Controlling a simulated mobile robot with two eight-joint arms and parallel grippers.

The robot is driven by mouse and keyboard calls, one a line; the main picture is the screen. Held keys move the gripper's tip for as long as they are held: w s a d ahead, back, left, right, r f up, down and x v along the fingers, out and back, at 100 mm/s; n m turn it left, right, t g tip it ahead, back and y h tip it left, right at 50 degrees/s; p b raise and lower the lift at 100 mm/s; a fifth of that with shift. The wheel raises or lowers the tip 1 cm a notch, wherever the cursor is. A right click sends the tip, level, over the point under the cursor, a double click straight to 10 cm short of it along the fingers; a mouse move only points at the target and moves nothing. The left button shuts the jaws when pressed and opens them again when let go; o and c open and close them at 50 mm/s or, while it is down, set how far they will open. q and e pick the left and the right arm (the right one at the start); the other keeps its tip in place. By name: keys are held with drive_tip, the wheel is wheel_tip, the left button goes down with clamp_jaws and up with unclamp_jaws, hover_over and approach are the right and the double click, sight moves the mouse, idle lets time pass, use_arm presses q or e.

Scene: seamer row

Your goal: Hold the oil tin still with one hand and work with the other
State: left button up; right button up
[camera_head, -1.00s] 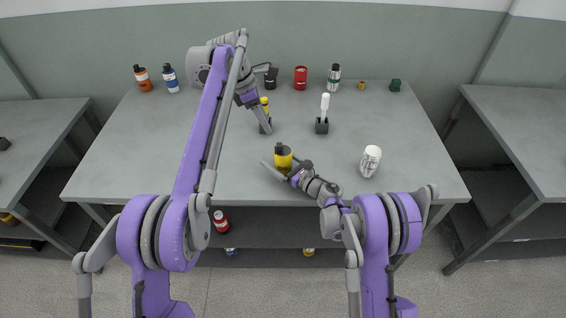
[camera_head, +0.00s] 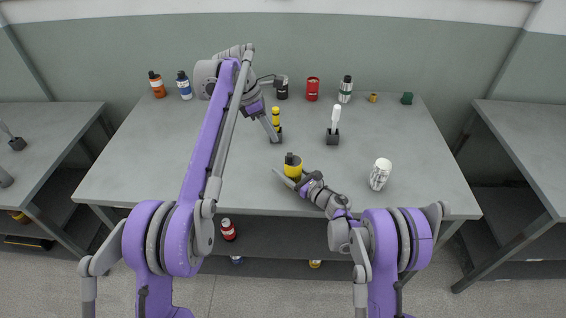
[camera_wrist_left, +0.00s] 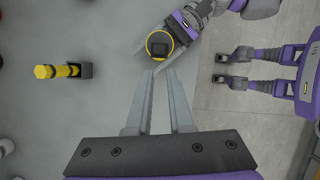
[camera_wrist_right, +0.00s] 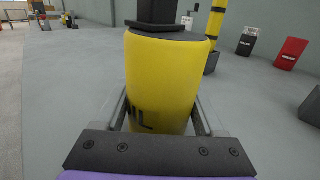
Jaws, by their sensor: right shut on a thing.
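The oil tin (camera_head: 293,169) is a yellow can with a black cap, upright near the table's front edge. My right gripper (camera_head: 290,178) is shut around its body, and the right wrist view shows the yellow wall (camera_wrist_right: 165,85) between the fingers, with part of its lettering. The black cap (camera_wrist_right: 157,12) sits on top. My left gripper (camera_head: 272,130) is above the table, behind and left of the tin. Its fingers (camera_wrist_left: 160,72) are apart and empty, pointing toward the tin (camera_wrist_left: 159,44) in the left wrist view.
A yellow rod (camera_head: 276,115) stands in a dark block behind the left fingers. A white-handled tool in a block (camera_head: 336,120) and a white can (camera_head: 380,174) are on the right. Several bottles and cans, including a red can (camera_head: 312,89), line the back. The table's left is clear.

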use_arm(q)
drive_tip(key=a+h, duration=0.1)
drive_tip(key=a, duration=0.2)
drive_tip(key=a+f+h, duration=0.1)
drive_tip(key=a, duration=0.2)
drive_tip(key=a+m+h, duration=0.1)
drive_tip(key=a, duration=0.2)
drive_tip(key=shift+w+f+h, duration=0.1)
drive_tip(key=shift+f+h, duration=0.3)
clamp_jaws()
use_arm(e)
drive_tip(key=shift+a, duration=0.15)
use_arm(q)
drive_tip(key=shift+a+m+h, duration=0.3)
drive_tip(key=shift+a, duration=0.15)
approach(286, 160)
wheel_tip(286, 160, down, 3)
drive_tip(key=shift+w+d+f, duration=0.1)
drive_tip(key=shift+d+f, duration=0.15)
drive_tip(key=shift+d, duration=0.8)
drive_tip(key=shift+w+d+f, duration=0.1)
drive_tip(key=shift+d+f, duration=0.15)
drive_tip(key=shift+d, duration=0.8)
